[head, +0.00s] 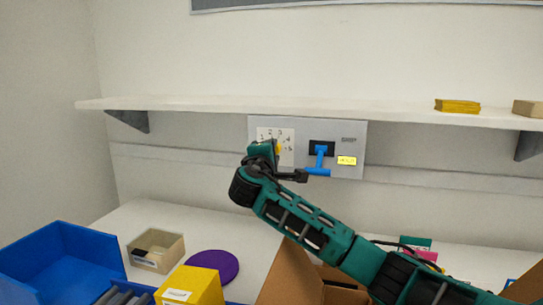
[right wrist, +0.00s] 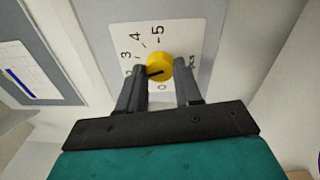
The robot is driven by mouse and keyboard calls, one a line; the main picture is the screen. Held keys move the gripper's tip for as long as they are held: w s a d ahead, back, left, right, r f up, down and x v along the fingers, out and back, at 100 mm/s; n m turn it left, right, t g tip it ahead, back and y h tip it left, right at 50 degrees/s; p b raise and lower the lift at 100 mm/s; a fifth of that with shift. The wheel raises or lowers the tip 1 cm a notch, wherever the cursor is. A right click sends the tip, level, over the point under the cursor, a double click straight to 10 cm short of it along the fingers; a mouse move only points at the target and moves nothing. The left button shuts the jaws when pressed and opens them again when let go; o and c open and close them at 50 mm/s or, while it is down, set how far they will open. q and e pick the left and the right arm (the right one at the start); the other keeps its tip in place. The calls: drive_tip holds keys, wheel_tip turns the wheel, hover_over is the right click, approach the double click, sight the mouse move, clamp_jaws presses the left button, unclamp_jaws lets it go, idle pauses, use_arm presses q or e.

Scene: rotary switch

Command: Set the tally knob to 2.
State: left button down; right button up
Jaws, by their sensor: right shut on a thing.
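The tally knob is a yellow round knob (right wrist: 159,67) on a white dial plate (right wrist: 186,32) with printed numbers; 3, 4 and 5 are readable in the right wrist view. A black pointer mark on the knob points roughly left there, toward the left finger; the number it meets is unclear. My right gripper (right wrist: 159,88) is shut on the knob, one dark finger on each side. My left gripper is not in view.
A grey panel (head: 357,131) carries the dial and a blue lever (head: 319,158) beside a yellow label (head: 347,160). A white shelf (head: 300,107) runs above. Below are a blue bin (head: 60,262), a beige box (head: 156,251), a purple disc (head: 215,265) and a yellow box (head: 190,287).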

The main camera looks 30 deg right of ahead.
drive_tip(key=o, duration=1)
drive_tip(key=shift+o, duration=0.2)
drive_tip(key=v, duration=1.3)
